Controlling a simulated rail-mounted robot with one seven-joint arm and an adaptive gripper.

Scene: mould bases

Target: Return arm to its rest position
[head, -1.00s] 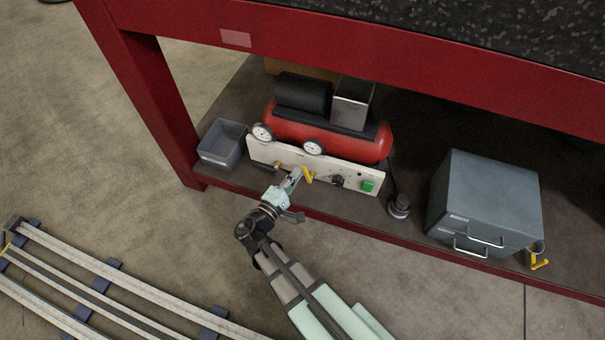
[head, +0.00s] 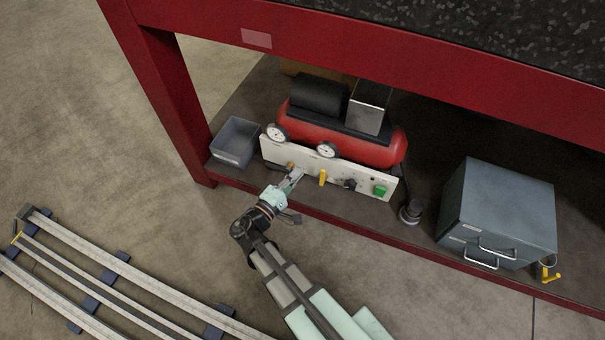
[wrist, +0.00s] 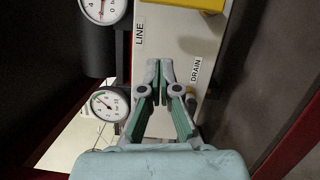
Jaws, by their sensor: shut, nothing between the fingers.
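My gripper (head: 294,177) is in front of the compressor's pale panel (head: 300,166), just left of a yellow lever (head: 322,177), and looks apart from it. In the wrist view, its two green-padded fingers (wrist: 160,66) are shut with nothing between them. They point along the panel between the LINE and DRAIN labels. The yellow lever shows at the top edge of the wrist view (wrist: 196,4). My arm extends low over the floor in front of the shelf.
The red compressor (head: 350,143) stands behind the panel on the lower shelf. A grey bin (head: 235,142) is at left, a grey drawer cabinet (head: 505,210) at right. The red bench beam (head: 400,85) runs overhead. Rails (head: 110,290) lie on the floor at lower left.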

